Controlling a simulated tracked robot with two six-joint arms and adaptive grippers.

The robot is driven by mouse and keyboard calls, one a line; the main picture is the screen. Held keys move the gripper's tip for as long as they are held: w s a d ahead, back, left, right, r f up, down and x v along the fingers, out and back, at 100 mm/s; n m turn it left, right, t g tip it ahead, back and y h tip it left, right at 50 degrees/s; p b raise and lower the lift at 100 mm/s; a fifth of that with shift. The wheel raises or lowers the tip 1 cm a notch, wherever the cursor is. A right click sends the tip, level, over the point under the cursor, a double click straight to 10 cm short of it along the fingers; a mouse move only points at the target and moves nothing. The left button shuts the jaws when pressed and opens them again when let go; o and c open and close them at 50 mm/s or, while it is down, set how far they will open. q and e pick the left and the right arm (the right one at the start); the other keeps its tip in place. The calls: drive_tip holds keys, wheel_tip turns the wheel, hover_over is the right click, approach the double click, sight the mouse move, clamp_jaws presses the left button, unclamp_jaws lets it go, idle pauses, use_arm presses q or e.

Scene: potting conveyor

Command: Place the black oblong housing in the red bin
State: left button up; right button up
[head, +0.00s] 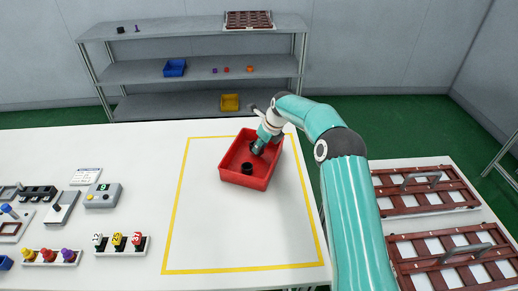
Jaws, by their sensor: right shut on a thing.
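The red bin (231,178) stands on the white table inside a yellow-outlined area, near its upper right. My right gripper (255,150) reaches down into the bin from the upper right. It is shut, and its fingertips are small and dark here. A small black piece, which I take for the black oblong housing (246,168), shows inside the bin just below and left of the fingertips. Its full shape and its contact with the jaws are too small to make out. My left gripper is not in view.
Brown trays with handles (425,190) lie at the right. Shelves (190,70) stand behind. The outlined area in front of the bin is clear.

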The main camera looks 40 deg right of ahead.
drive_tip(key=shift+f, duration=0.7)
drive_tip(key=o, duration=0.9)
drive_tip(key=shift+c, duration=0.2)
drive_tip(key=b+v, duration=0.1)
drive_tip(key=v, duration=1.1)
drive_tip(key=shift+b, duration=0.35)
drive_tip(key=shift+s, duration=0.15)
